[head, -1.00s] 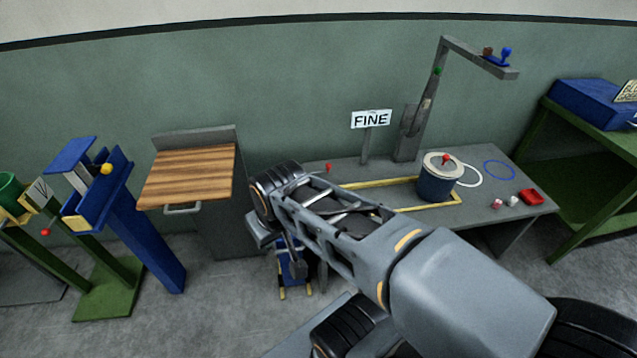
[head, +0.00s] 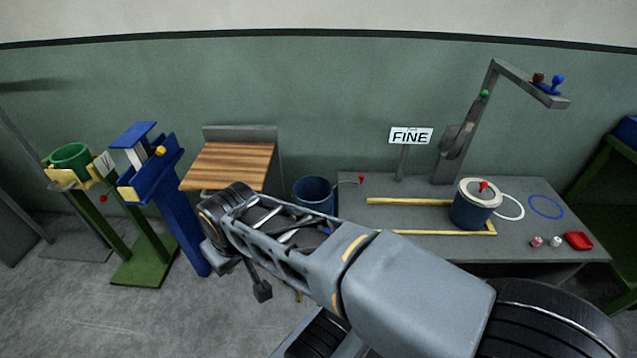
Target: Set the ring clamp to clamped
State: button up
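I cannot tell for certain which fixture is the ring clamp. A yellow holder (head: 63,181) around a green cup (head: 71,156) stands on a green post at the far left, with a red-knobbed lever (head: 103,198) below it. Another red-knobbed lever (head: 361,180) is beside an open blue cylinder (head: 313,190) at the table's left end. My arm crosses the lower middle of the head view. My gripper (head: 262,290) is partly visible as a dark piece below the arm's bend, apart from both levers. Its fingers are not clear.
A blue stand with a yellow knob (head: 160,151) and a wooden shelf (head: 228,166) are left of the grey table (head: 400,215). The table holds a lidded blue pot (head: 472,210), rings and a red tray (head: 578,240). Floor at the lower left is clear.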

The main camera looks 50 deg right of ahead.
aim_at(361, 177)
jog(key=u, duration=0.1)
jog(key=i, duration=0.6)
jog(key=z, duration=2.1)
jog(key=i, duration=0.5)
jog(key=z, duration=0.15)
jog(key=k, duration=1)
jog(key=z, duration=1.15)
jog(key=i, duration=0.8)
jog(key=u, duration=1.35)
